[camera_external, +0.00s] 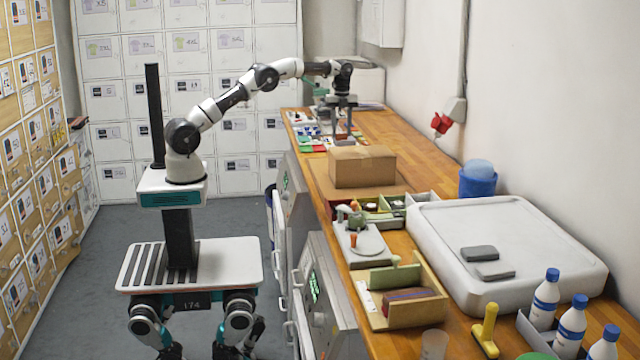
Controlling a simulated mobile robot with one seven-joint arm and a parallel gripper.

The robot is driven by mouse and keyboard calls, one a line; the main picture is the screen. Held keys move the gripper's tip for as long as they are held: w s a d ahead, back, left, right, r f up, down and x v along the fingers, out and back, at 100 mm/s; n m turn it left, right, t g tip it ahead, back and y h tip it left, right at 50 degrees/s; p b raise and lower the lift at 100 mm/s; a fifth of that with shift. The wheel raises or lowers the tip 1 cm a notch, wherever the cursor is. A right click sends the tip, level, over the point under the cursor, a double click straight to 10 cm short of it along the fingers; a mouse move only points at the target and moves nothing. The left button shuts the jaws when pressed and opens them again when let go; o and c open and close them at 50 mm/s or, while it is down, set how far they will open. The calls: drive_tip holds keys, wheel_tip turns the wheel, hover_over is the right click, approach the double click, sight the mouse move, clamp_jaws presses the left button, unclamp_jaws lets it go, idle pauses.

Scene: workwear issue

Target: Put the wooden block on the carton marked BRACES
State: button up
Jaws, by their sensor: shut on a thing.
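My gripper (343,136) points down over the far part of the wooden counter, behind the brown carton. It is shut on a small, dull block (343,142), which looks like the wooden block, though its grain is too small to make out. I cannot tell whether the block touches anything beneath it. The brown cardboard carton (362,167) stands closed on a flat brown board, nearer the camera than my gripper. Its top looks bare. No BRACES marking is legible from this side.
Small coloured items (312,142) lie on the counter around and left of my gripper. A blue tub (478,180), a large white lid (540,290) with two grey pieces, a wooden tray (435,305) and several bottles (571,325) fill the near counter. Lockers stand behind.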

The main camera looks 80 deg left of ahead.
sight(341, 133)
drive_tip(key=shift+f, duration=2.7)
drive_tip(key=shift+f, duration=0.2)
drive_tip(key=o, duration=1)
wheel_tip(341, 133, up, 12)
drive_tip(key=shift+r+p, duration=0.25)
drive_tip(key=shift+p, duration=0.7)
